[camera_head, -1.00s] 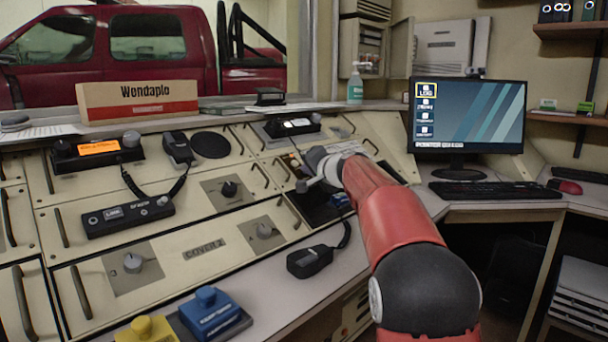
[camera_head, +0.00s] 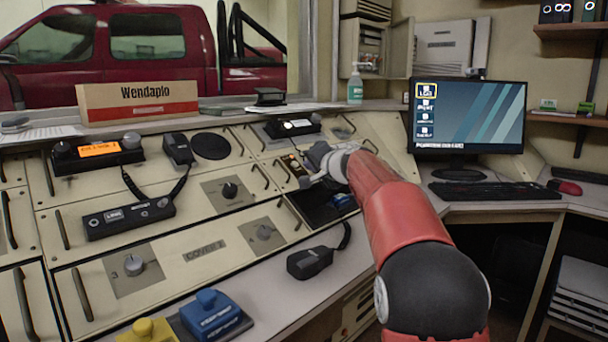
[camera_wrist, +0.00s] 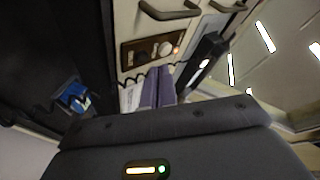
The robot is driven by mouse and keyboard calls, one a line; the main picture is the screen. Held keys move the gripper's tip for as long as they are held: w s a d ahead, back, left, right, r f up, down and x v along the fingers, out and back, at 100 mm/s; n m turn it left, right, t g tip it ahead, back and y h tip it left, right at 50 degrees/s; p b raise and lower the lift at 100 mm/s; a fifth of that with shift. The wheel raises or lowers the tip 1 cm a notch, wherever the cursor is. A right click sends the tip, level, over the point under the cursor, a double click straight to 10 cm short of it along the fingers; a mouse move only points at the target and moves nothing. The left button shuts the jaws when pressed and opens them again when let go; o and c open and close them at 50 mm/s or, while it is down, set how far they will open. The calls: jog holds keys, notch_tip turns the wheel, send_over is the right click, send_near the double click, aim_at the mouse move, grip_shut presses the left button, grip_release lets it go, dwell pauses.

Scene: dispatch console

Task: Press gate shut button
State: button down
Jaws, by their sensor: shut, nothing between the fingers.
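A small brown button panel (camera_head: 293,166) with pale round buttons is set in the sloped console, just left of and beyond my gripper. In the wrist view the panel (camera_wrist: 140,53) shows pale knobs or buttons and a small orange light at its right end. I cannot read its labels, so I cannot tell which button is gate shut. My gripper (camera_head: 306,183) is shut and empty over the console. In the wrist view its fingers (camera_wrist: 158,88) lie together and point toward the panel; whether they touch it is not clear.
Metal handles stand out around the panel, one (camera_wrist: 168,10) just above it. A dark recess below holds a blue object (camera_wrist: 75,98). A black handset (camera_head: 310,262) lies on the ledge in front. A monitor (camera_head: 468,115) stands to the right.

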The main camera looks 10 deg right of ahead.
jog(key=r, duration=0.1)
jog(key=s+d+r+p, duration=0.1)
jog(key=s+r, duration=0.1)
jog(key=r, duration=0.1)
jog(key=shift+d+p, duration=0.25)
jog(key=shift+p, duration=0.05)
dwell(0.5)
notch_tip(320, 180, up, 8)
jog(key=p, duration=0.4)
jog(key=shift+s, duration=0.1)
